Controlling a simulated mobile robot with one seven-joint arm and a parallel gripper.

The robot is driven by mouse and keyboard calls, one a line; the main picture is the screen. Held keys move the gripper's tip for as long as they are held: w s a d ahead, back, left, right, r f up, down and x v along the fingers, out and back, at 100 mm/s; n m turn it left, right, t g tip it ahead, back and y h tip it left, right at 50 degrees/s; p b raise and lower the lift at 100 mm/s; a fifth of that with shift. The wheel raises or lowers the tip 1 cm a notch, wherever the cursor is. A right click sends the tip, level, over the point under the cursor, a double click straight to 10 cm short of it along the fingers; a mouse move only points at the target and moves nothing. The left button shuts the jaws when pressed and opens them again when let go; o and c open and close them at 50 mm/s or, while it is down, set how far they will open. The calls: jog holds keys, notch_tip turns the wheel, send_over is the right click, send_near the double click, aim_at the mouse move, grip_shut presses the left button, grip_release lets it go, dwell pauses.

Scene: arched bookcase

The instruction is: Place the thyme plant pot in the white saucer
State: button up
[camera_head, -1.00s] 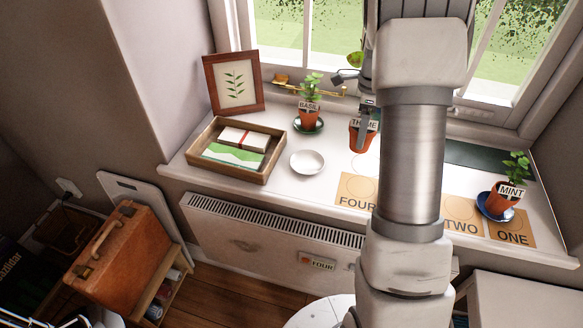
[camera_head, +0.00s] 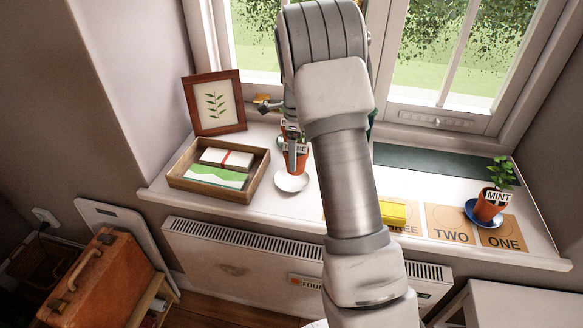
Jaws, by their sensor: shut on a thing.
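The terracotta thyme pot (camera_head: 302,163) with its white label is in my gripper (camera_head: 291,136), which is shut on it. The pot is upright or nearly so and overlaps the back of the white saucer (camera_head: 290,184) in the head view. I cannot tell whether its base touches the saucer or hangs above it. The saucer sits on the windowsill to the right of the wooden tray. My arm hides part of the pot, its plant and one fingertip.
A wooden tray (camera_head: 215,193) with papers and a framed leaf picture (camera_head: 214,102) stand left. My arm mostly hides the basil pot's place behind. A mint pot (camera_head: 489,206) stands in a blue saucer (camera_head: 478,220) at right. A yellow block (camera_head: 392,213) lies near the numbered cards.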

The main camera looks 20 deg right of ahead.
jog(key=shift+w+a+f, duration=0.35)
jog(key=shift+a+f, duration=0.05)
jog(key=shift+a, duration=0.05)
jog(key=shift+f+b, duration=0.6)
jog(key=shift+f, duration=1.35)
jog(key=shift+f, duration=0.15)
jog(key=o, duration=1.4)
